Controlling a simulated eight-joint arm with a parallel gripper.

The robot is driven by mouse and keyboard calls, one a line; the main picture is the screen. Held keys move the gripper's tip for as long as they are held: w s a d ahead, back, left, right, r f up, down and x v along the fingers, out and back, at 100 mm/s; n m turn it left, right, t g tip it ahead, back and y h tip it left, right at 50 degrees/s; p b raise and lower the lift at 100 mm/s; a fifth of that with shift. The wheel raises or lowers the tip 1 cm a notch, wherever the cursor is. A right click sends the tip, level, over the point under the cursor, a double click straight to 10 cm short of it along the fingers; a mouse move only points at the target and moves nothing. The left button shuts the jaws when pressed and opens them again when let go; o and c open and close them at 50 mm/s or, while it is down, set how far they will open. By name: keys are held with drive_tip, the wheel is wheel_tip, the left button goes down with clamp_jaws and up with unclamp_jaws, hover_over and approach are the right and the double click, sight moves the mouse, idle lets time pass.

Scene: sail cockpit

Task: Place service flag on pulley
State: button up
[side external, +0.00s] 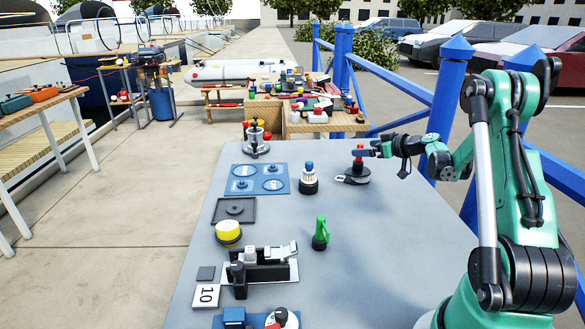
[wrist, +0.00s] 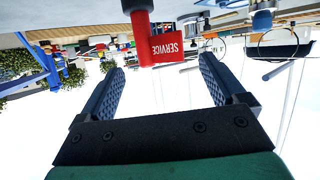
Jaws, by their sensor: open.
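The service flag is a small red flag (wrist: 167,47) lettered "SERVICE" on a red rod; the wrist view shows it upside down. In the side view its red upper part (side external: 358,155) stands over a flat, round black piece with a pale tab (side external: 354,177), at the table's far right. This piece may be the pulley; I cannot tell whether the flag is on it or just behind it. My gripper (side external: 374,151) is open and level, close to the right of the flag. In the wrist view the flag lies ahead between the two spread fingers (wrist: 160,82), touching neither.
A white-and-black cylinder with blue top (side external: 309,178) stands left of the flag. A winch-like piece (side external: 257,141), blue plate (side external: 246,178), black tray (side external: 235,210), yellow drum (side external: 228,232) and green-handled piece (side external: 320,235) share the grey table. Its right front is clear. Blue fence (side external: 400,75) stands behind.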

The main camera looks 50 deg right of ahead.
drive_tip(key=d+v, duration=0.1)
drive_tip(key=v, duration=0.5)
drive_tip(key=w+a+r+g+y, duration=0.1)
drive_tip(key=w+a+g, duration=0.15)
drive_tip(key=a, duration=0.65)
drive_tip(key=w+a+r+g+y, duration=0.1)
drive_tip(key=w+a+r+y, duration=0.15)
drive_tip(key=a, duration=0.65)
drive_tip(key=s+a+g, duration=0.1)
drive_tip(key=s+a, duration=0.1)
drive_tip(key=a, duration=0.3)
drive_tip(key=s+a+n+h, duration=0.1)
drive_tip(key=s+a, duration=0.1)
drive_tip(key=a, duration=0.4)
drive_tip(key=s+a+g, duration=0.1)
drive_tip(key=s+a, duration=0.2)
drive_tip(key=a, duration=0.2)
drive_tip(key=shift+a+f+g+h, duration=0.3)
drive_tip(key=shift+f+g+h, duration=0.05)
drive_tip(key=shift+f, duration=0.05)
